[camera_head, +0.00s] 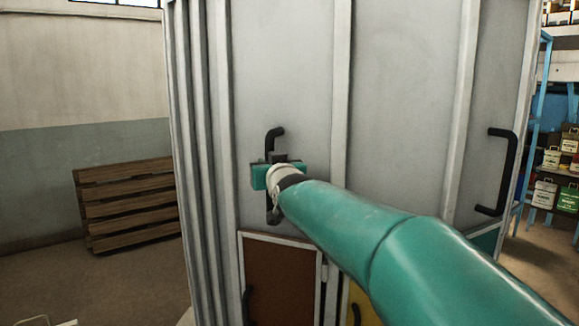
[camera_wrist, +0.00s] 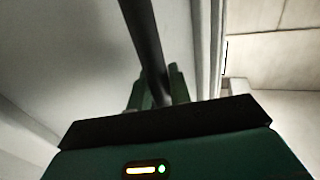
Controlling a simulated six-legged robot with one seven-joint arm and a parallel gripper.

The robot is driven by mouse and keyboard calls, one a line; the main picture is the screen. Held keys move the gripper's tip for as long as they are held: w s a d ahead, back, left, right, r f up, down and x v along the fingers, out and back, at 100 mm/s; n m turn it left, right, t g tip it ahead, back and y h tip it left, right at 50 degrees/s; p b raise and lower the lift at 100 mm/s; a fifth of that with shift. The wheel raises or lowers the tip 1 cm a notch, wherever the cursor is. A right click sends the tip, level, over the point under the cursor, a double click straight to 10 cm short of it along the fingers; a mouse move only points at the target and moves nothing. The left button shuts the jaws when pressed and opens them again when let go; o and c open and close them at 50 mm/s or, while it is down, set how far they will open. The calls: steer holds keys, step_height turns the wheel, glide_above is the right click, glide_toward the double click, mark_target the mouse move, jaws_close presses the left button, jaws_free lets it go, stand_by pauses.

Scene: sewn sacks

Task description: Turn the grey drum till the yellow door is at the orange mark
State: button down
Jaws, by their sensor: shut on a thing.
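The grey drum (camera_head: 395,110) fills the middle of the head view, with upright ribs around its side. A black bar handle (camera_head: 275,135) stands on the panel to the left. My gripper (camera_head: 272,172) is shut on this handle; in the wrist view the black bar (camera_wrist: 145,45) runs up from between my fingers (camera_wrist: 158,92). The yellow door (camera_head: 362,302) shows low on the drum, partly hidden behind my arm. A brown door (camera_head: 280,280) is to its left. I do not see the orange mark.
A second black handle (camera_head: 497,172) is on the drum's right side, above a teal door (camera_head: 487,243) partly hidden by my arm. A wooden pallet (camera_head: 125,203) leans at the left wall. A blue shelf (camera_head: 541,110) with cans stands at the right.

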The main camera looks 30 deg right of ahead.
steer(key=w+a, duration=0.1)
steer(key=w+f, duration=0.1)
steer(key=a, duration=0.1)
steer(key=shift+w+a+f, duration=0.25)
steer(key=shift+w+a, duration=0.05)
steer(key=shift+w, duration=0.1)
steer(key=c, duration=1.6)
jaws_free()
steer(key=shift+s+r, duration=0.1)
steer(key=shift+s, duration=0.1)
steer(key=shift+o, duration=1.3)
steer(key=shift+s+d+r, duration=0.1)
steer(key=shift+s+r, duration=0.15)
steer(key=shift+s, duration=0.1)
steer(key=v, duration=1.3)
steer(key=shift+d, duration=0.15)
